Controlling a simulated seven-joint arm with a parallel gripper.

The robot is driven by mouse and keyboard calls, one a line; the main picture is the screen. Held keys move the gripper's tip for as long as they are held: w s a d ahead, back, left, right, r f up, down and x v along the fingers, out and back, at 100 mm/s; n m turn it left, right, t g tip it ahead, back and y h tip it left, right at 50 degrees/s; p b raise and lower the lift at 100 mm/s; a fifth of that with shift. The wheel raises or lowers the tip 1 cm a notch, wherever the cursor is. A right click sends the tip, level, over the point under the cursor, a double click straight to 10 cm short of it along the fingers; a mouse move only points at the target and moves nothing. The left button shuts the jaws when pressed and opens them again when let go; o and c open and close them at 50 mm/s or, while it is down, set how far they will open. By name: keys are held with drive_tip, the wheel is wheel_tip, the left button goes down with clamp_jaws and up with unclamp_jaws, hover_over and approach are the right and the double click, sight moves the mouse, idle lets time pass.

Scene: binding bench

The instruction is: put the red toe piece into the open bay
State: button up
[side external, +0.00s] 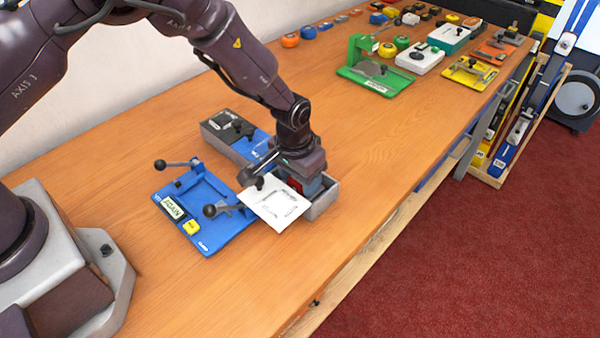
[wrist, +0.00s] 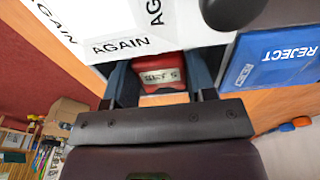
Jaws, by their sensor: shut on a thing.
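My gripper (wrist: 160,75) is shut on the red toe piece (wrist: 162,66), which shows between its two fingers in the wrist view. The piece has a pale label band whose text is too blurred to read. In the side view my gripper points down at the near end of a long grey tray (side external: 325,203). Only a sliver of red (side external: 295,184) shows there. My gripper hides much of this end of the tray, so I cannot tell whether the piece is inside the bay or above it.
A blue lever fixture (side external: 217,190) stands to the left. A blue REJECT panel (wrist: 276,60) is close at right in the wrist view.

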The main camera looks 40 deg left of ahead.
idle(0.3)
drive_tip(key=o, duration=1)
drive_tip(key=shift+c, duration=0.2)
drive_tip(key=shift+f, duration=0.1)
wheel_tip(320, 180, up, 12)
drive_tip(key=shift+f, duration=0.2)
idle(0.7)
